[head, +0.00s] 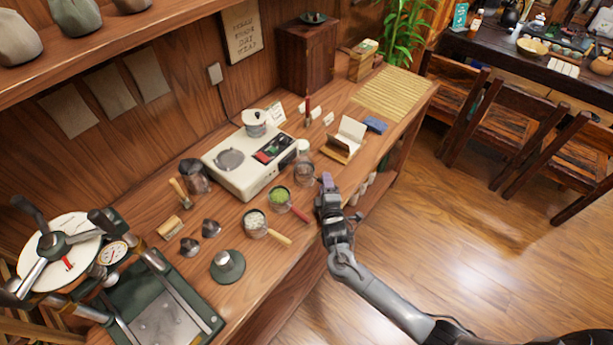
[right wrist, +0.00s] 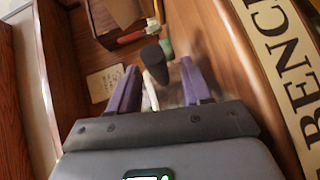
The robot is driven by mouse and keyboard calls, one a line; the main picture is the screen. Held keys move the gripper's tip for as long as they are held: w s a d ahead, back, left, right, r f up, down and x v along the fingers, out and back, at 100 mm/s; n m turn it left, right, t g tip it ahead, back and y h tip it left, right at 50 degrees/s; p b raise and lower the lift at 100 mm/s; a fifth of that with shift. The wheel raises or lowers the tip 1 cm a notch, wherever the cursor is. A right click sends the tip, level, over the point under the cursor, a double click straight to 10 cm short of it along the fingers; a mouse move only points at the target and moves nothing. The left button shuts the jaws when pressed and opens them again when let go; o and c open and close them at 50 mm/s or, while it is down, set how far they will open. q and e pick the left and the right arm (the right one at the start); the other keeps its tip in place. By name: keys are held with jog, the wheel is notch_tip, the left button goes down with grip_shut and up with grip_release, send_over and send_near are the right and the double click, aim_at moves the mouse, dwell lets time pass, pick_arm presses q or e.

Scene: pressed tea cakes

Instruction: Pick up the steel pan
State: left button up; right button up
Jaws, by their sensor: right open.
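Two small round metal pans lie on the bench in the head view. One holds something green (head: 279,196) and has a red handle; the other holds pale pieces (head: 255,222) and has a light wooden handle. I cannot tell which is the steel pan. My right gripper (head: 327,183) is open and empty at the bench's front edge, right of the red handle. In the right wrist view its purple fingers (right wrist: 159,82) stand apart, with a dark rounded end (right wrist: 155,63) between them in the picture. My left gripper is not visible.
The cream hot-plate unit (head: 225,178) fills the middle of the bench. A glass cup (head: 304,173) stands near my right gripper. A grey-green weight (head: 228,265) and a press with a gauge (head: 112,252) are at left. A bamboo mat (head: 393,94) lies at far right.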

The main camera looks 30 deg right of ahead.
jog(key=shift+w, duration=0.1)
grip_shut()
jog(key=shift+r, duration=0.2)
dwell(0.4)
